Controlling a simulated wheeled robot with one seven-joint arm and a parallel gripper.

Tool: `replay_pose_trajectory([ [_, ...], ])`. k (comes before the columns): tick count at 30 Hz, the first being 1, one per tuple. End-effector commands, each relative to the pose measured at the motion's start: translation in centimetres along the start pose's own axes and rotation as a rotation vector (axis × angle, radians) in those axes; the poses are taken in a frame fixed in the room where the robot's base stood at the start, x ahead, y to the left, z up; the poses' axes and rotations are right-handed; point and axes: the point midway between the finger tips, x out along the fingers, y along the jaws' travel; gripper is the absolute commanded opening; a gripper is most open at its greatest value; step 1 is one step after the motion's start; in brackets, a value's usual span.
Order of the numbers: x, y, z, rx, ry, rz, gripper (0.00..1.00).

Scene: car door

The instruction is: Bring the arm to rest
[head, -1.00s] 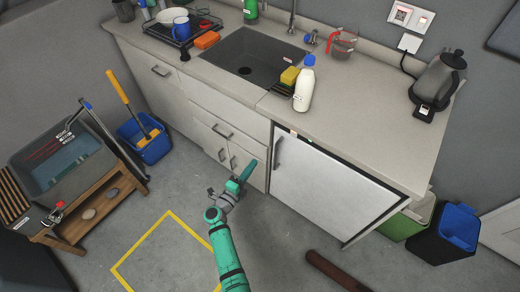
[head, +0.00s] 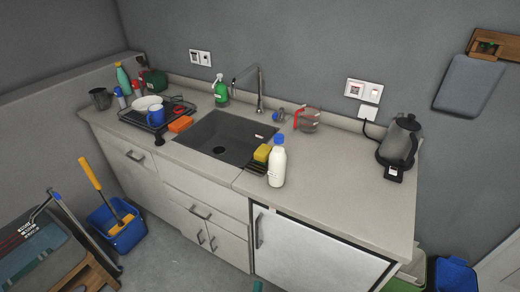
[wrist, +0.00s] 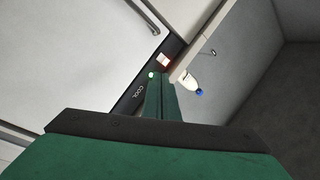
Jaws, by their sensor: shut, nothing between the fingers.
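My gripper (wrist: 162,98) shows in the wrist view as green fingers pressed together, with nothing between them. It points at the dark strip (wrist: 135,92) with a "COOL" label above the white fridge door (wrist: 60,60). I cannot tell whether the fingertips touch the strip. In the head view only a small teal bit of my arm shows at the bottom edge, in front of the fridge door (head: 310,250). The fridge door looks shut, with its handle (head: 259,231) on the left side.
The counter (head: 340,200) holds a sink (head: 225,138), a white bottle (head: 277,165), a yellow sponge (head: 262,153), a kettle (head: 398,142) and a dish rack (head: 157,113). A blue bucket (head: 118,230) stands on the floor at left. Bins (head: 452,275) stand at right.

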Motion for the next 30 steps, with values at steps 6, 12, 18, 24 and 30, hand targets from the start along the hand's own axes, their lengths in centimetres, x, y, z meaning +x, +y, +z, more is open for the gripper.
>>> replay_pose_trajectory([
  [6,-6.7,-1.6,-3.9,-0.227,-0.090,-0.024,0.00],
  [12,-12.2,-3.9,-6.7,-0.435,-0.182,-0.027,0.00],
  [18,-17.1,-6.6,-9.2,-0.641,-0.280,-0.008,0.00],
  [24,-20.6,-9.2,-11.6,-0.826,-0.372,0.028,0.00],
  [30,-22.2,-10.7,-13.0,-0.927,-0.427,0.055,0.00],
])
